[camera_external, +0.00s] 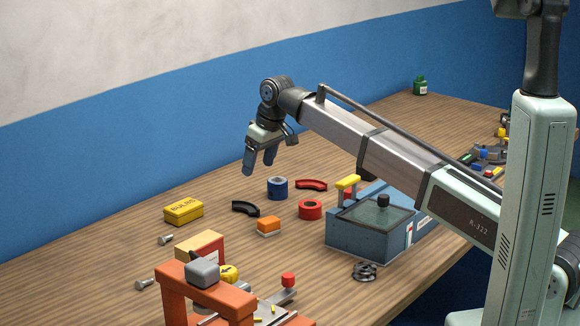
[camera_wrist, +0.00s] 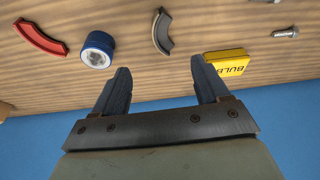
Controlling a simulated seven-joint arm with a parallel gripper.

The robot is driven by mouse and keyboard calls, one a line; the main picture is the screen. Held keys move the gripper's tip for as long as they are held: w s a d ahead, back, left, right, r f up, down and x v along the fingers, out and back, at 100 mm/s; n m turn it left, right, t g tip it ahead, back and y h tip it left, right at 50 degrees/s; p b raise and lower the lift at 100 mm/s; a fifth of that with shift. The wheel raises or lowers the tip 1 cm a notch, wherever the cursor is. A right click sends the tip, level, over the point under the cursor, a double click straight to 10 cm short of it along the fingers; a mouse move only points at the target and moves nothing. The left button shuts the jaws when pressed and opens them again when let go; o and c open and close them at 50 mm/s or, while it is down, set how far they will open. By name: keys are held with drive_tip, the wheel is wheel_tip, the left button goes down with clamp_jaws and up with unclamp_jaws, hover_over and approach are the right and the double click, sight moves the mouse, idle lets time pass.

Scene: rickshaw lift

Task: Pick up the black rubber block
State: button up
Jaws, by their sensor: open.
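My gripper (camera_external: 258,167) is open and empty, held above the table near the blue wall. Its two fingers also show in the wrist view (camera_wrist: 160,68), with bare wood and wall between them. A black curved piece (camera_external: 245,208) lies flat on the table below the gripper; in the wrist view it appears dark grey (camera_wrist: 162,32), beyond the fingertips. A dark grey rounded block (camera_external: 202,273) rests on top of the orange stand (camera_external: 172,302) at the front. I cannot tell for certain which of these is the black rubber block.
Near the black piece are a blue ring (camera_external: 277,188), a red ring (camera_external: 310,210), a red curved piece (camera_external: 311,185), an orange block (camera_external: 268,225) and a yellow BULBS box (camera_external: 183,211). A blue machine (camera_external: 362,240) stands to the right. Table left of the box looks clear.

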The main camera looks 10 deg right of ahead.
drive_tip(key=w+d+m, duration=0.1)
drive_tip(key=w+d, duration=0.5)
drive_tip(key=d, duration=0.3)
drive_tip(key=w+d+m, duration=0.2)
drive_tip(key=w+d, duration=0.5)
drive_tip(key=d, duration=0.2)
drive_tip(key=n+g+h, duration=0.1)
drive_tip(key=n, duration=0.2)
hover_over(364, 175)
drive_tip(key=d, duration=0.2)
drive_tip(key=f, duration=0.6)
drive_tip(key=shift+w+a, duration=0.15)
drive_tip(key=shift+w, duration=0.1)
drive_tip(key=shift+w+a+f, duration=0.1)
drive_tip(key=shift+w+f, duration=0.1)
drive_tip(key=shift+f, duration=0.7)
drive_tip(key=shift+w+a+f, duration=0.1)
drive_tip(key=shift+w+f, duration=0.1)
drive_tip(key=shift+f, duration=0.75)
drive_tip(key=shift+w+f, duration=0.2)
drive_tip(key=shift+f, duration=0.7)
drive_tip(key=c, duration=1.1)
